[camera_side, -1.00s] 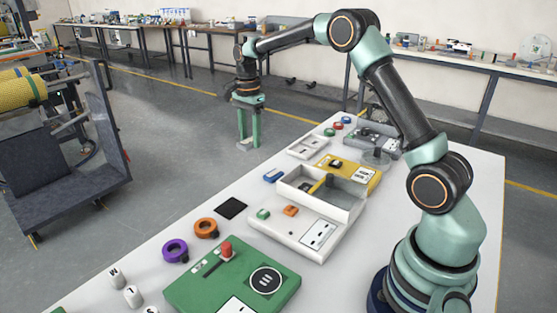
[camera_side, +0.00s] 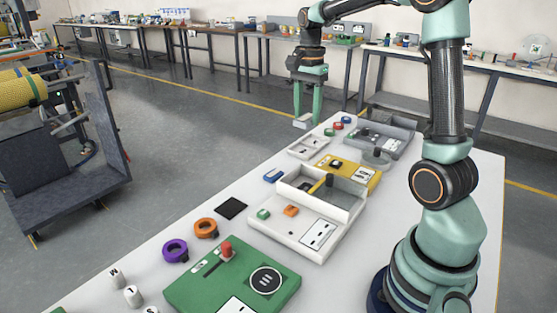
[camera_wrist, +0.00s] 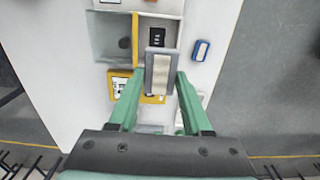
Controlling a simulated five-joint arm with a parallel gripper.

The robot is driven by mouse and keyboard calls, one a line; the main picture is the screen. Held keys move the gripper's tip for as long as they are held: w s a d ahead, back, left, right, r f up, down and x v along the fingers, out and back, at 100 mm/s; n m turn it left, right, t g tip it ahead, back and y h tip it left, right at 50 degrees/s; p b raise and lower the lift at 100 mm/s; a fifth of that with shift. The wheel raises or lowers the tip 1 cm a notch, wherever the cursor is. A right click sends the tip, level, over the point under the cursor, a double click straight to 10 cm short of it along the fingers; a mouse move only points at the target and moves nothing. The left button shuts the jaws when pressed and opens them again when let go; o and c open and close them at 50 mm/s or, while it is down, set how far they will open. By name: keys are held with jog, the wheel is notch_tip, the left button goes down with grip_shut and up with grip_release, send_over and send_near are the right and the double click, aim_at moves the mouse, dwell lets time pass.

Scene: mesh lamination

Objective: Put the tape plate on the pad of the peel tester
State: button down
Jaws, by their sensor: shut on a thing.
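The tape plate (camera_wrist: 162,72) is a small grey slab with a beige strip on its face. My gripper (camera_wrist: 160,76) is shut on it, a finger on either side. In the side view my gripper (camera_side: 307,116) hangs fingers down above the far left edge of the table, and the plate (camera_side: 303,122) shows pale at its tips. The plate is held clear of the table. I cannot tell for certain which device is the peel tester; a green unit (camera_side: 186,285) with a red knob and round black dial stands at the near end. Its pad is not clearly identifiable.
A yellow unit (camera_side: 363,184), a grey unit (camera_side: 398,144) and a small white tray (camera_side: 297,153) stand below and beside my gripper. A white two-compartment box (camera_side: 350,209) comes nearer. Purple (camera_side: 175,250) and orange (camera_side: 206,227) rings and a black square (camera_side: 232,208) line the left edge.

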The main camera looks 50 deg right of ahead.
aim_at(306, 189)
jog(key=shift+s+d+f, duration=0.1)
jog(key=shift+s+f, duration=0.05)
jog(key=shift+s, duration=0.2)
notch_tip(306, 189, down, 20)
jog(key=shift+r, duration=0.15)
dwell(0.3)
jog(key=c, duration=0.6)
grip_release()
